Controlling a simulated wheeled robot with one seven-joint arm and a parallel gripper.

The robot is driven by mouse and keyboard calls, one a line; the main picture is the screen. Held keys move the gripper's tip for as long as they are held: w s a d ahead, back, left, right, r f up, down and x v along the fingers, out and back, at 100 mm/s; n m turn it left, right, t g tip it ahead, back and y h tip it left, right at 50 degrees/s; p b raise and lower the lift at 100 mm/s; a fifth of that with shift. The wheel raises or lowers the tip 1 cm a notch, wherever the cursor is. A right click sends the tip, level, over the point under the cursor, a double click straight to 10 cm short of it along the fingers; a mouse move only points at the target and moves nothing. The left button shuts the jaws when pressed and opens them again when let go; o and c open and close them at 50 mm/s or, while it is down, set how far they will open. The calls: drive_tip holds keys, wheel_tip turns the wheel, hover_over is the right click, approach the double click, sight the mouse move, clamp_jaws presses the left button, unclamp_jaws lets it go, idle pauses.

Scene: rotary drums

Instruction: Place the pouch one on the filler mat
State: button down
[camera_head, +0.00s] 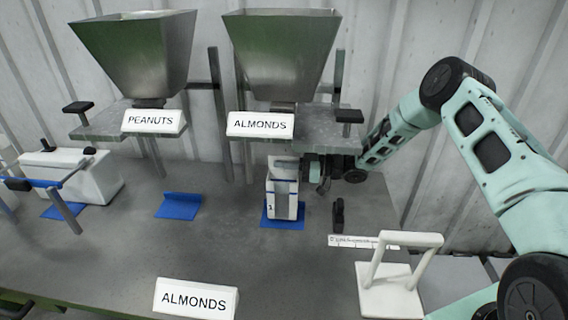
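The white pouch (285,198), marked with a "1", stands upright under the right hopper, on or just over a blue filler mat (270,222). Its top has a blue-grey band and the mat shows around its base. My gripper (318,180) is dark and reaches in from the right, at the upper right side of the pouch, below the grey shelf. Its fingers are small and partly in shadow. I cannot tell whether they touch the pouch or are open or shut.
Two metal hoppers (282,55) hang above, labelled PEANUTS (155,121) and ALMONDS (260,124). Another blue mat (180,206) is empty at left. A white machine (85,178) stands far left. A white handled stand (388,290) and an ALMONDS sign (195,298) are in front.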

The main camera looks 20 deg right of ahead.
drive_tip(key=shift+f+b, duration=0.35)
drive_tip(key=c, duration=1.7)
unclamp_jaws()
drive_tip(key=shift+r+p, duration=0.95)
drive_tip(key=shift+p, duration=0.15)
drive_tip(key=b+v, duration=0.1)
drive_tip(key=v, duration=0.3)
drive_tip(key=b+v, duration=0.2)
drive_tip(key=v, duration=0.2)
drive_tip(key=b+v, duration=0.2)
drive_tip(key=v, duration=0.2)
drive_tip(key=shift+f, duration=0.4)
drive_tip(key=shift+s+d, duration=0.1)
